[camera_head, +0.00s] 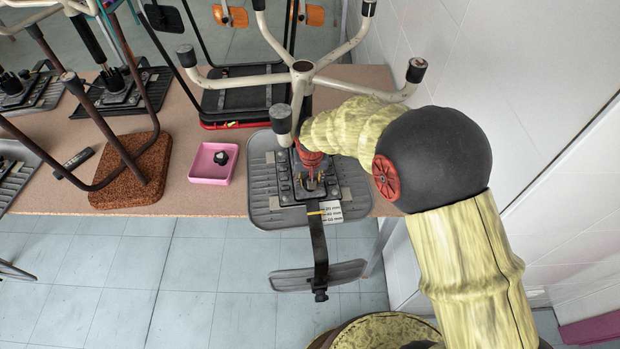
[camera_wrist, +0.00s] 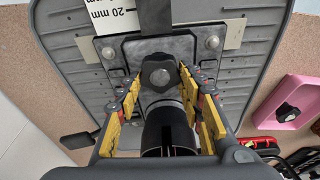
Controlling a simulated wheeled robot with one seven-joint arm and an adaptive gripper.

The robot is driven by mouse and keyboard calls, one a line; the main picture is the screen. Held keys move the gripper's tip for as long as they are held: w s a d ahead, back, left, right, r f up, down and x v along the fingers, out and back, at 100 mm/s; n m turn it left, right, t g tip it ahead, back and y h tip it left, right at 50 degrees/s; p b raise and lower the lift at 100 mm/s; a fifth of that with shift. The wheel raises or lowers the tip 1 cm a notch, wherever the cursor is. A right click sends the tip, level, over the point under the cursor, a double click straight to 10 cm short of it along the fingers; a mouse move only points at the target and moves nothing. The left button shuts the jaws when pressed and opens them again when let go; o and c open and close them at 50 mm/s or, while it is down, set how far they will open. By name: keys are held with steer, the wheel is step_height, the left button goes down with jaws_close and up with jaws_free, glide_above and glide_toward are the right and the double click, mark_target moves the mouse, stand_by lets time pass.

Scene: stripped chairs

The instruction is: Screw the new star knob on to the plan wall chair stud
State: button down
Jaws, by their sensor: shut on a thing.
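The dark star knob (camera_wrist: 159,73) sits between my fingertips, over the dark metal plate under the upturned seat of the chair (camera_head: 262,190). My gripper (camera_wrist: 160,78), with yellow finger pads, is shut on the knob. In the head view my gripper (camera_head: 311,180) points down at the seat's mechanism, below the pale star base (camera_head: 301,66). The stud is hidden; I cannot tell how far the knob is on its thread. A second dark knob (camera_head: 221,157) lies in the pink tray (camera_head: 199,181); it also shows in the wrist view (camera_wrist: 287,112).
A black cylinder (camera_wrist: 165,130) stands close below the knob, between my fingers. Chair legs rise close around my arm. Other upturned chairs and a brown cork-like seat (camera_head: 135,172) stand left on the table (camera_head: 185,208).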

stand_by(0.3)
steer(key=m+h+b, duration=0.1)
steer(key=m+b, duration=0.3)
steer(key=m, duration=0.1)
steer(key=shift+f+m, duration=0.15)
steer(key=shift+m, duration=0.25)
steer(key=shift+r+m+g+h+b, duration=0.25)
steer(key=shift+m+h+b, duration=0.2)
steer(key=shift+m, duration=0.65)
steer(key=shift+f+m+g+b, duration=0.2)
steer(key=shift+m+b, duration=0.35)
steer(key=shift+m, duration=0.45)
steer(key=m, duration=0.2)
steer(key=shift+m+g+h+b, duration=0.25)
steer(key=shift+m+b, duration=0.05)
steer(key=m, duration=0.3)
steer(key=shift+s+r+g, duration=0.1)
steer(key=shift+r+g, duration=0.1)
steer(key=shift+g, duration=0.2)
